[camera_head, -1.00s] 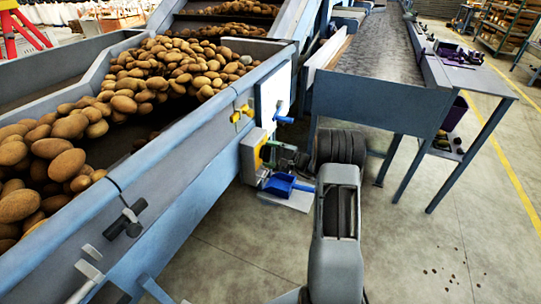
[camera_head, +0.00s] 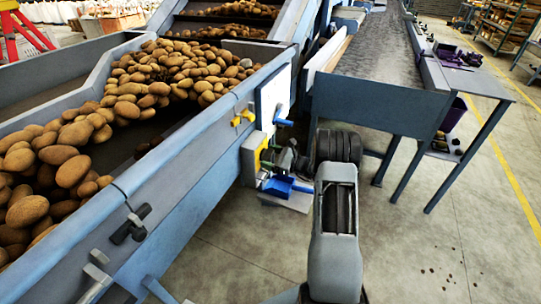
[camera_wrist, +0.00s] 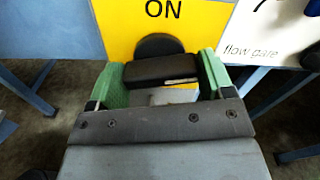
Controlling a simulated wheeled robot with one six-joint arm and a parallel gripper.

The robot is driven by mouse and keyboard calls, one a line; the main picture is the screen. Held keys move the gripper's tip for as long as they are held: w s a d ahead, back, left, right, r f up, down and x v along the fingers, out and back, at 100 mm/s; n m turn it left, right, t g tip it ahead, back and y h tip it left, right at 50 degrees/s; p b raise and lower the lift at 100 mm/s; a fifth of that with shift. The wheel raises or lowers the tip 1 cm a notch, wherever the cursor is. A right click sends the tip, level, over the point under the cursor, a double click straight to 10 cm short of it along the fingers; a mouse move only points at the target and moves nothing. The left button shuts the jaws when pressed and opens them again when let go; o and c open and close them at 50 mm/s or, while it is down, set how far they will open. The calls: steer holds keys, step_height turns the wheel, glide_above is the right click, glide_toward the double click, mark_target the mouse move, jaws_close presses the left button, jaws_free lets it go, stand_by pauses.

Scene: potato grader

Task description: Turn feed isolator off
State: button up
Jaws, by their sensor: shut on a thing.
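The feed isolator is a yellow plate (camera_wrist: 205,28) marked ON, with a round black hub and a dark bar-shaped handle (camera_wrist: 160,68) in the wrist view. The handle lies crosswise in that picture, below the word ON. My gripper (camera_wrist: 163,76) has a green finger at each end of the handle and is shut on it. In the head view the yellow isolator (camera_head: 263,150) sits on the side of the blue conveyor frame, and my gripper (camera_head: 284,160) reaches it from the right. My wrist hides part of the handle there.
A white "flow gate" label (camera_wrist: 265,35) is right of the isolator. Potatoes (camera_head: 70,165) fill the conveyor. Open floor (camera_head: 420,255) lies to the right.

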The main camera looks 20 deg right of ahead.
steer(key=shift+m+p, duration=0.45)
steer(key=shift+m, duration=1.05)
steer(key=o, duration=0.9)
steer(key=v, duration=1.4)
steer(key=shift+a, duration=0.1)
